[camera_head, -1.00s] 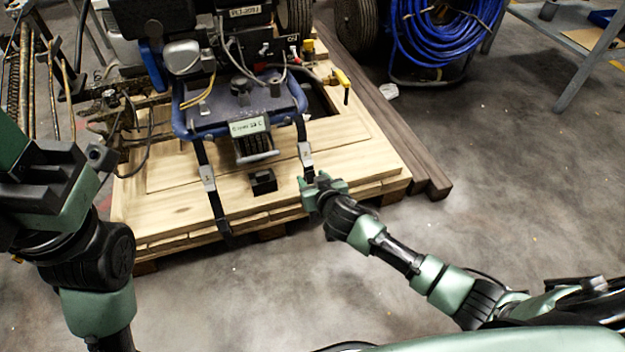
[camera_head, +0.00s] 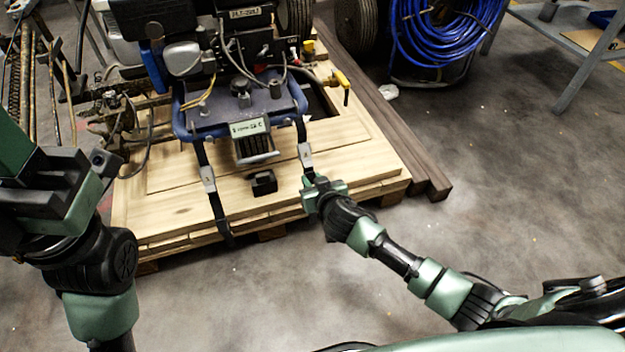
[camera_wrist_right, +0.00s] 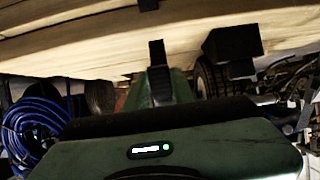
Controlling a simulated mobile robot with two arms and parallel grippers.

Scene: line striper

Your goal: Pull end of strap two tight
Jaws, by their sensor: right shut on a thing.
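The line striper (camera_head: 235,120) stands on a wooden pallet. Two dark straps run from its blue frame over the pallet's front edge. The left strap (camera_head: 218,210) has a grey buckle (camera_head: 208,179) and hangs free. The right strap (camera_head: 301,130) has a grey buckle (camera_head: 306,156). My right gripper (camera_head: 312,184) is just below that buckle, shut on the strap's end at the pallet's front edge. In the right wrist view the dark strap end (camera_wrist_right: 157,62) meets the green gripper. My left gripper (camera_head: 50,195) is at the left, away from both straps; its jaws are unclear.
A small black block (camera_head: 263,182) lies on the pallet (camera_head: 180,222) between the straps. Dark beams (camera_head: 395,135) lie along the pallet's right side. A coiled blue hose (camera_head: 440,35) and a grey table (camera_head: 570,45) stand behind. The front floor is clear.

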